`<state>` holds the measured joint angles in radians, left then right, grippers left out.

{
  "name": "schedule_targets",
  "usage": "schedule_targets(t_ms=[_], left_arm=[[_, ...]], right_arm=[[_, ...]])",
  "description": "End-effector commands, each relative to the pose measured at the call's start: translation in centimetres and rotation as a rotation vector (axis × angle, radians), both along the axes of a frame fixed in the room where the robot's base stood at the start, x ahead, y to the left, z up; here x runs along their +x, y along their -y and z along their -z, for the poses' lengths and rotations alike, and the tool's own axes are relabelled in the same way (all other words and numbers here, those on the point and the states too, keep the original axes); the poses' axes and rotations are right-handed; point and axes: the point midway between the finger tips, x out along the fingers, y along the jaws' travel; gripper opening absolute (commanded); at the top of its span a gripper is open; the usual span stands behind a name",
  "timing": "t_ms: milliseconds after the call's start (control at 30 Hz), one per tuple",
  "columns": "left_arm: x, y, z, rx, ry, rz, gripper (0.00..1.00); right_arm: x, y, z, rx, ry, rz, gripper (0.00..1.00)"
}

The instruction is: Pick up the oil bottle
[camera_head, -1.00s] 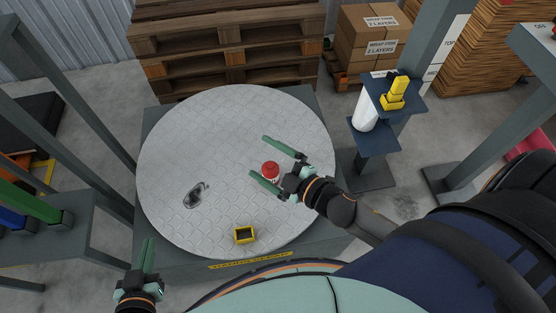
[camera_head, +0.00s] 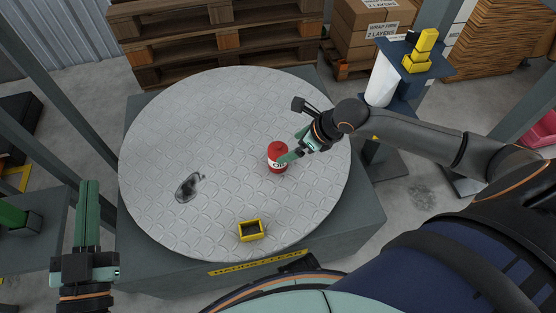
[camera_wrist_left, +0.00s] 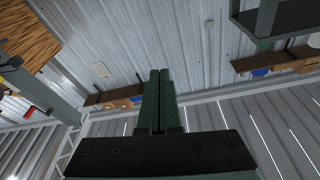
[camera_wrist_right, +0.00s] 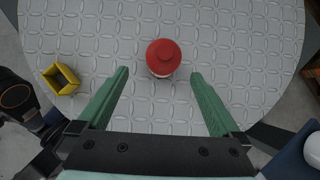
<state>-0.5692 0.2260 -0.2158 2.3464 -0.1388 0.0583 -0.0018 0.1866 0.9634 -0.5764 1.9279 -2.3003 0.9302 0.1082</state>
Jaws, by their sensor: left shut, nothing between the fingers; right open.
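The oil bottle (camera_head: 278,158) is red with a white label and stands upright on the round turntable. In the right wrist view the bottle (camera_wrist_right: 163,57) is seen from above, ahead of the fingertips and roughly midway between them. My right gripper (camera_head: 292,150) is open beside the bottle's right side; in the right wrist view its green fingers (camera_wrist_right: 158,72) are spread wide with nothing held. In the head view one finger partly overlaps the bottle, and contact cannot be told. My left gripper (camera_head: 88,184) is shut and empty, pointing up left of the turntable. Its closed fingers show in the left wrist view (camera_wrist_left: 158,72).
The grey patterned turntable (camera_head: 225,120) also carries a small yellow open box (camera_head: 250,230) and a dark glossy item (camera_head: 188,187). Pallets (camera_head: 215,40) stand behind. A stand with a white roll (camera_head: 382,80) and yellow object (camera_head: 421,50) is at the right.

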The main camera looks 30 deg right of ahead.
Motion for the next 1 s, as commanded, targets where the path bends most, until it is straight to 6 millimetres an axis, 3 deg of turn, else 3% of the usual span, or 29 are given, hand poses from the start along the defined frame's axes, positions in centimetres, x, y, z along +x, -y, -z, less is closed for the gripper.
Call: schedule_targets(t_ms=[267,533,933,1000], left_arm=[[-1.4,0.4,-4.7,0.001,0.214,0.034,0.0],[-4.1,1.0,-9.5,0.003,0.443,0.077,0.0],[-6.9,1.4,-12.2,0.004,0.617,0.116,0.0],[-7.0,1.5,-11.5,-0.002,0.616,0.122,0.0]], right_arm=[[1.6,-0.7,2.8,-0.007,0.002,0.0,1.0],[3.0,-1.6,5.4,-0.006,0.002,-0.001,1.0],[4.2,-2.1,7.6,-0.006,0.002,-0.001,1.0],[4.8,-2.3,8.8,-0.004,0.001,0.0,1.0]])
